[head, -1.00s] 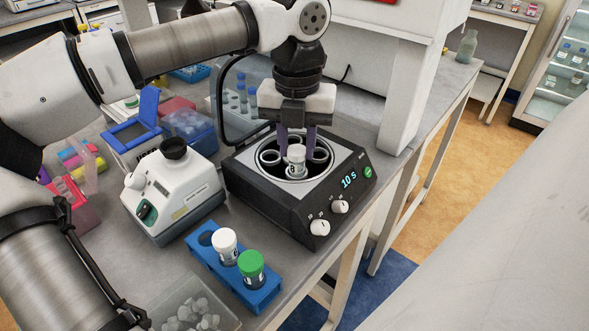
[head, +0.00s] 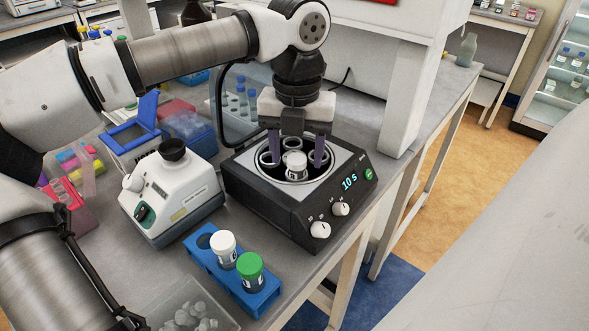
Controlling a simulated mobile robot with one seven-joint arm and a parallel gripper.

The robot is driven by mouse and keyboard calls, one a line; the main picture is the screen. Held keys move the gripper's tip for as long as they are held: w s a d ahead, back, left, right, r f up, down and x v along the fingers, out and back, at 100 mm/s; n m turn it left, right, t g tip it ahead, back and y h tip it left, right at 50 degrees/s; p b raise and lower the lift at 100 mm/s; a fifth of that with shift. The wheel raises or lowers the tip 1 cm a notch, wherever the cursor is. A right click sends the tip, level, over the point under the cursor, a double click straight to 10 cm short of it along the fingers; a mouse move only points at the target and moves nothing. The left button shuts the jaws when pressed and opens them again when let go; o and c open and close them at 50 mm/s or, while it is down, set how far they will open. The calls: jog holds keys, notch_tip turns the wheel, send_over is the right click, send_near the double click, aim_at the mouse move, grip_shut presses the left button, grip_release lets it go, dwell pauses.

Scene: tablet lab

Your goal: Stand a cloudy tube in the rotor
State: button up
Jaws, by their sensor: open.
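The rotor (head: 287,178) sits in the open well of the black and grey centrifuge, with several ring-shaped holders. A white-capped tube (head: 296,165) stands in the rotor's front holder; its contents are hidden. My gripper (head: 296,162) is open above the rotor, its purple fingers apart on either side of the tube and not visibly touching it. Another white-capped tube (head: 224,247) and a green-capped tube (head: 250,271) stand in the blue rack (head: 207,262) in front of the centrifuge. Whether their contents are cloudy cannot be told.
The centrifuge's clear lid (head: 232,98) is raised behind the well. A white vortex mixer (head: 172,190) stands left of the centrifuge. A clear box of small tubes (head: 190,314) is at the front edge. The bench's right edge runs close beside the centrifuge.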

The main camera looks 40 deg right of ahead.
notch_tip(320, 180, up, 14)
dwell(0.6)
jog(key=shift+f, duration=0.15)
